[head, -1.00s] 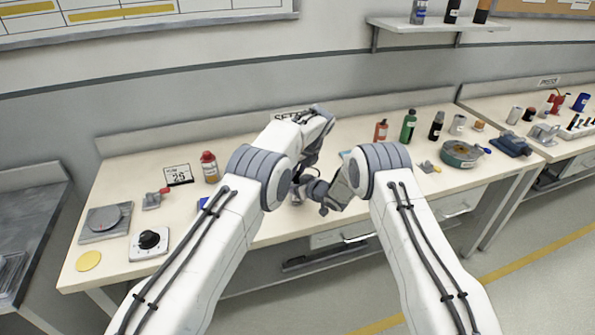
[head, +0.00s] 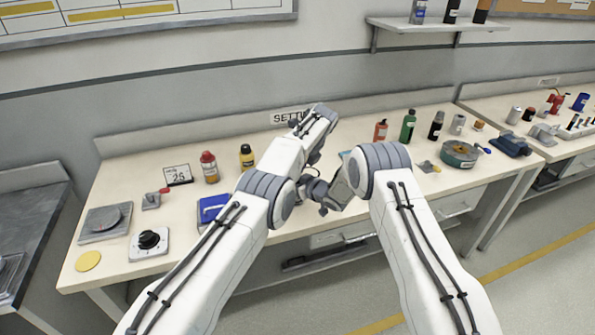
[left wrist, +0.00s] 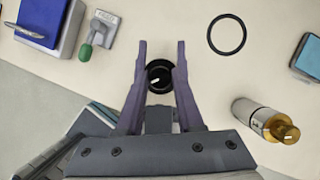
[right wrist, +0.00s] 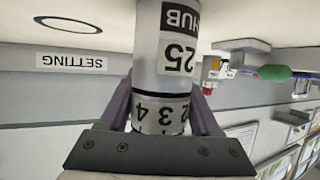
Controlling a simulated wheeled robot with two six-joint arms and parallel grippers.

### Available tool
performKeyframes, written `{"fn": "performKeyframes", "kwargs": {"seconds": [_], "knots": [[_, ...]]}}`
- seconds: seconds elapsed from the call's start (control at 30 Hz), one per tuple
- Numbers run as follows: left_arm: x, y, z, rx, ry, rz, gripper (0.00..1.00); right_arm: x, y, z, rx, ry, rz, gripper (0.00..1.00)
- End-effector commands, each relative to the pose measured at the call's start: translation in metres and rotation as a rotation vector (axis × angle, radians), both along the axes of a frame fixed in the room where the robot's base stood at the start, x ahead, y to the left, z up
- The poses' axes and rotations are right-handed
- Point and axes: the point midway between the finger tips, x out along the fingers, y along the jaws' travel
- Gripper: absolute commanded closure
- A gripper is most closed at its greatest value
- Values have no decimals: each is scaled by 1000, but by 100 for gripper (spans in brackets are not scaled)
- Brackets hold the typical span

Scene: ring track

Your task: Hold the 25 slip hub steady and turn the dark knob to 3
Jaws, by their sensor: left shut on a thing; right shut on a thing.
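The 25 slip hub (right wrist: 163,75) is a pale grey cylinder in the right wrist view, with a black HUB label, a 25 label and a band showing 2, 3 and 4. My right gripper (right wrist: 167,97) is shut on it, one finger on each side. The dark knob (left wrist: 159,77) is round and black with a short white mark in the left wrist view. My left gripper (left wrist: 160,70) is shut on it, a finger at each side. I cannot tell which number the mark meets. In the head view my arms largely hide hub and knob.
A SETTING sign (head: 290,117) stands behind my arms. A dial box (head: 149,243) and 25 card (head: 178,174) are farther left.

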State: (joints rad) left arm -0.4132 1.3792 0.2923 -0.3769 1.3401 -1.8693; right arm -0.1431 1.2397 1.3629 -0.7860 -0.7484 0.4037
Motion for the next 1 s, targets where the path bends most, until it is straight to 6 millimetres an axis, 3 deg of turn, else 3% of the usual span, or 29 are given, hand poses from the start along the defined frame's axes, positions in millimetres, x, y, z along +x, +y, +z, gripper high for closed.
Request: {"fn": "performKeyframes", "kwargs": {"seconds": [0.03,0.07,0.13,0.47,0.63,0.77,1.0], "knots": [[1,0,1,-1,-3,-1,100,0,0,0,-1,0,1,100],[1,0,1,-1,-3,-1,60,0,0,0,-1,0,1,100],[1,0,1,-1,-3,-1,33,0,0,0,0,1,1,100],[0,0,1,0,0,-1,33,0,0,0,0,0,0,100],[-3,-4,12,-1,-1,-3,33,0,0,0,0,0,-1,100],[-8,-9,31,-2,-3,-2,33,0,0,0,0,0,-1,100],[-24,-26,86,-2,-5,-2,33,0,0,0,0,0,-1,100]]}}
